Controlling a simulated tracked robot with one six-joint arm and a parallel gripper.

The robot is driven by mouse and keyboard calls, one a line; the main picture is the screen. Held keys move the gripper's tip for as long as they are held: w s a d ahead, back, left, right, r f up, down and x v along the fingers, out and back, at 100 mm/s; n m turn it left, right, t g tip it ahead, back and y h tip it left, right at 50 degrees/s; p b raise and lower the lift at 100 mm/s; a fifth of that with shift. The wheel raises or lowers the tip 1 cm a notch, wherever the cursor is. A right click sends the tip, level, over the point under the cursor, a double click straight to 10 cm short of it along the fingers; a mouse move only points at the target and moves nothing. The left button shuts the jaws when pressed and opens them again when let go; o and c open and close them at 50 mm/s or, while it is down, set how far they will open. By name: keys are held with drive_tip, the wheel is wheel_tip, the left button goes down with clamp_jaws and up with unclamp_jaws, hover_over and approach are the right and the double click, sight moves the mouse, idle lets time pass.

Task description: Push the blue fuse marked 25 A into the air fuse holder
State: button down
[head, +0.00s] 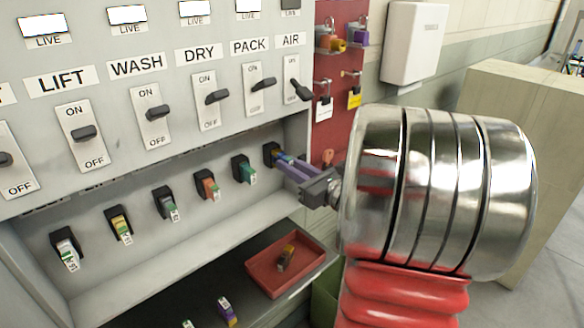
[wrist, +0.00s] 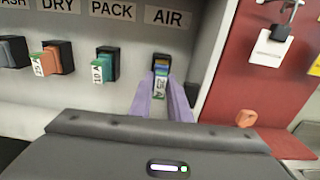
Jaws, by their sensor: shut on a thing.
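The blue fuse with a 25 A label (wrist: 161,84) is between the purple fingers of my gripper (wrist: 164,100), which are shut on it. Its far end is at the mouth of the black air fuse holder (wrist: 160,60), below the AIR label. How deep it sits in the holder I cannot tell. In the head view my gripper (head: 285,162) reaches from the right to the air holder (head: 269,150), the rightmost of the row. The fuse is mostly hidden by the fingers there.
The other holders in the row carry fuses, the nearest a green one (head: 246,171) in the PACK holder. A red tray (head: 258,284) with one fuse (head: 286,257) is on the shelf below, with a purple fuse (head: 228,313) left of it. A red lockout board (wrist: 243,70) is at the right.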

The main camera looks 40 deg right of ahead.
drive_tip(key=shift+w, duration=1.25)
drive_tip(key=c, duration=1.6)
unclamp_jaws()
drive_tip(key=shift+s, duration=0.15)
drive_tip(key=shift+s+d, duration=0.1)
drive_tip(key=shift+s, duration=6.65)
